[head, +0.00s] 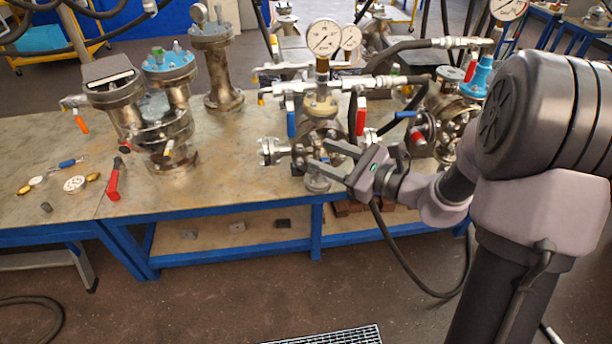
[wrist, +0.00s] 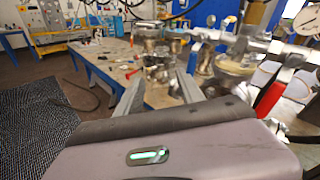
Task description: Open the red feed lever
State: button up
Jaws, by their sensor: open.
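A red lever (head: 361,121) hangs down from the pipework on the right side of the middle flanged vessel (head: 322,105) in the head view. A large red lever, apparently the same one, shows at the right in the wrist view (wrist: 269,98). My gripper (head: 324,156) is open and empty in front of the vessel's lower part, below and left of the red lever. Its two fingers reach forward in the wrist view (wrist: 160,82), with the red lever outside them to the right. I cannot tell whether the fingers touch the vessel.
A blue lever (head: 291,123) hangs left of the red one. Pressure gauges (head: 324,37) stand above. Another red lever (head: 471,70) is on the right vessel. A loose red-handled tool (head: 113,179) and small parts lie on the bench (head: 235,165). Bench space at the left middle is clear.

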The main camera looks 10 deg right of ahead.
jog(key=s+a+n+g+b, duration=0.1)
jog(key=s+a+n+g, duration=0.2)
jog(key=s+a+n, duration=0.1)
jog(key=shift+s+a+r+y, duration=0.3)
jog(key=shift+s+a+y, duration=0.1)
jog(key=shift+a, duration=0.35)
